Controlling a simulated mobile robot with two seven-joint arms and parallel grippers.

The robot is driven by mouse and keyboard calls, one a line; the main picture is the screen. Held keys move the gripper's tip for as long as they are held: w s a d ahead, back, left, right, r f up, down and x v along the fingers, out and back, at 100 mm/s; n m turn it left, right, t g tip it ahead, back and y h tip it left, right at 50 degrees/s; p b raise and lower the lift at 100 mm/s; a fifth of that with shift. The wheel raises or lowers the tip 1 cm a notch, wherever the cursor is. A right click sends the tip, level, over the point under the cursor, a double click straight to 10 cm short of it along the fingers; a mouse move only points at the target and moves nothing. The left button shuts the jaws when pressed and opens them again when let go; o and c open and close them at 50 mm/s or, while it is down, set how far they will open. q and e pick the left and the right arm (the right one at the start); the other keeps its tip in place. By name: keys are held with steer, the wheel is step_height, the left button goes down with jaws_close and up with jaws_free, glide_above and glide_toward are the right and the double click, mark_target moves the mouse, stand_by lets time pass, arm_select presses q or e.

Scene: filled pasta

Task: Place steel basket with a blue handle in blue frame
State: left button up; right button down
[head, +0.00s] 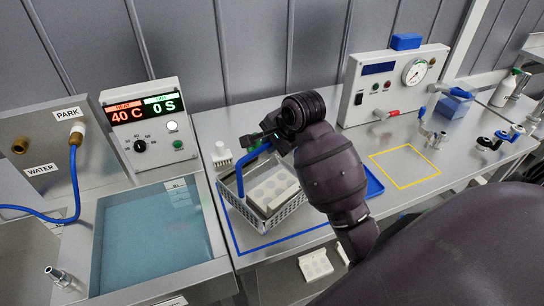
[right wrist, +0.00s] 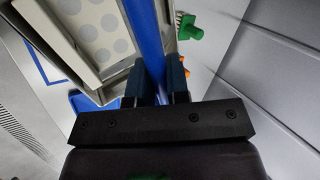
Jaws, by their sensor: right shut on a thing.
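The steel wire basket (head: 290,218) has a blue handle (head: 240,172) and holds a pale tray with round marks (head: 270,190). My right gripper (head: 264,140) is shut on the blue handle, which runs between its fingers in the right wrist view (right wrist: 145,35). The blue frame (head: 234,238) is an outline on the steel bench. The basket is over the frame's area, with its left side close to the frame's left line. I cannot tell whether its bottom touches the bench. My arm hides part of the basket and frame. My left gripper is not in view.
A water bath (head: 150,235) lies to the left, with a heater control box (head: 146,120) behind it. A yellow frame (head: 405,167) on the bench to the right is empty. A gauge box (head: 390,85) stands behind. Another pale tray (head: 315,265) is below the bench's front edge.

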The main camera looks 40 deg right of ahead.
steer(key=shift+f, duration=2.3)
steer(key=c, duration=1.1)
jaws_free()
steer(key=shift+f, duration=0.1)
steer(key=v, duration=1.2)
